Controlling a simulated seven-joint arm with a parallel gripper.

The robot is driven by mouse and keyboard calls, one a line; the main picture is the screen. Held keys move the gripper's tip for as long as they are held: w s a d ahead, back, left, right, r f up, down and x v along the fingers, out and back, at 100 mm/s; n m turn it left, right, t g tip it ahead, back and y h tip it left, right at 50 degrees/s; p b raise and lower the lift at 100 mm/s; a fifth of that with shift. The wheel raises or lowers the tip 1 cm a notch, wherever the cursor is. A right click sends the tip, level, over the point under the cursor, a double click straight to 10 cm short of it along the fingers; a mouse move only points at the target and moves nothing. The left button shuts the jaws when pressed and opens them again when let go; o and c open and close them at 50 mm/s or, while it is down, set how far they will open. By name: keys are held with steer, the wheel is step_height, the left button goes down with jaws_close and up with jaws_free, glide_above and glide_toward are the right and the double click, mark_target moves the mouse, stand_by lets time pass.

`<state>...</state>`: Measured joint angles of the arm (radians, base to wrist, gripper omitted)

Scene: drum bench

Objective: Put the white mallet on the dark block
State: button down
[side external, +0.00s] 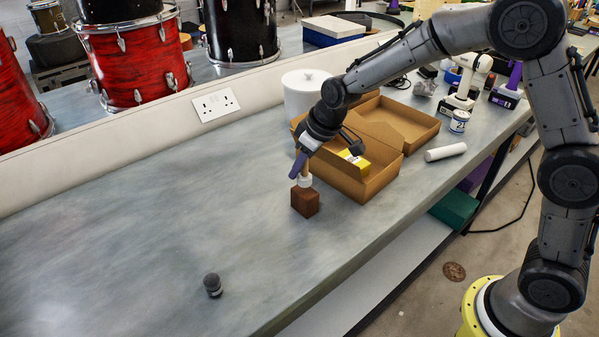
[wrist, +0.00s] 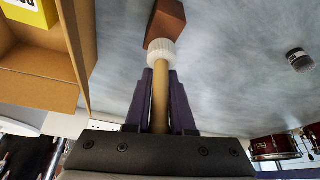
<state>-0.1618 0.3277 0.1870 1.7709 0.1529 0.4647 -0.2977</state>
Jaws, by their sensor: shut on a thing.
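The white mallet has a white head (side external: 304,181) and a wooden handle (wrist: 160,98). My gripper (side external: 300,166) is shut on the handle, with its purple fingers on either side in the wrist view (wrist: 160,80). The head points down, at the top of the dark block (side external: 305,203), a brown cube standing on the bench. In the wrist view the white head (wrist: 161,52) overlaps the near edge of the block (wrist: 167,22). I cannot tell whether the head touches the block or hangs just above it.
An open cardboard box (side external: 378,180) with a yellow item inside stands right beside the block. A white cylinder (side external: 446,152) lies farther right, and a white tub (side external: 303,92) stands behind. A small dark round-topped object (side external: 213,285) stands at the front. The bench's left is clear.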

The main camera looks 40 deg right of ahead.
steer(key=shift+f, duration=0.95)
steer(key=shift+f, duration=0.2)
steer(key=c, duration=0.8)
jaws_free()
steer(key=shift+o, duration=0.2)
